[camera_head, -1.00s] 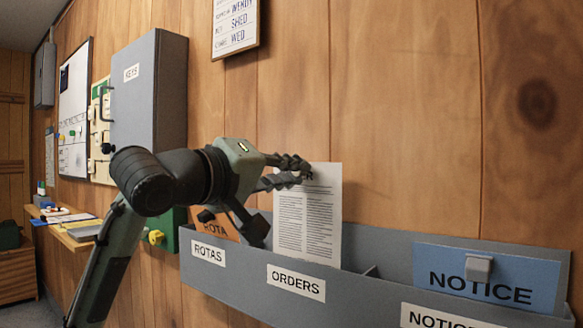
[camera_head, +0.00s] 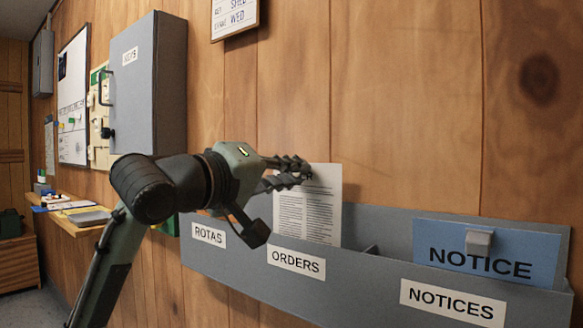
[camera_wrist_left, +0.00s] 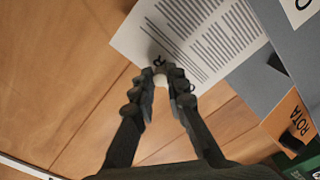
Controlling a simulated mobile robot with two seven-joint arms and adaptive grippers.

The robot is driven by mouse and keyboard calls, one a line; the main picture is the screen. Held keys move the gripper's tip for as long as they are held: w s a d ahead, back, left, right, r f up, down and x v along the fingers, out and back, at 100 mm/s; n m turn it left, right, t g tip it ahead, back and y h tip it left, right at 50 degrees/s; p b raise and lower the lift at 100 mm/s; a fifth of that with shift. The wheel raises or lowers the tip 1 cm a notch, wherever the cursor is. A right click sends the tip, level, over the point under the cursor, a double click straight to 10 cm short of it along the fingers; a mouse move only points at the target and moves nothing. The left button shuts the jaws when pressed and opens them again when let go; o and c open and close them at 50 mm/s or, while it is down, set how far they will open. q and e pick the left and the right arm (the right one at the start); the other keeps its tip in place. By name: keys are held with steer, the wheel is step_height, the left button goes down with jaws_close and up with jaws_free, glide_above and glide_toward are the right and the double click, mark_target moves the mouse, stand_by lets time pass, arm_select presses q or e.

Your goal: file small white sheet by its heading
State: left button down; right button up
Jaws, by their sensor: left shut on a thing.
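The small white sheet (camera_head: 308,212) stands upright in the ORDERS pocket of the grey wall rack (camera_head: 376,287), its lower part hidden behind the rack's front. My left gripper (camera_head: 298,172) is shut on the sheet's top edge. In the left wrist view the fingertips (camera_wrist_left: 162,80) pinch the sheet (camera_wrist_left: 205,40) by its heading. The ORDERS label (camera_head: 297,262) is below the sheet, the ROTAS label (camera_head: 209,234) to its left, the NOTICES label (camera_head: 453,302) to its right. My right gripper is not in view.
A blue NOTICE card (camera_head: 485,255) with a grey clip stands in the right pocket. An orange ROTA card (camera_wrist_left: 293,122) shows in the left wrist view. A grey key cabinet (camera_head: 148,85) juts from the wall at left.

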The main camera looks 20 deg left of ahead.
mark_target(305, 194)
arm_select(q)
steer(key=shift+f, duration=0.45)
steer(key=shift+f+b, duration=0.7)
steer(key=shift+f, duration=0.85)
steer(key=c, duration=1.5)
jaws_free()
steer(key=shift+o, duration=0.2)
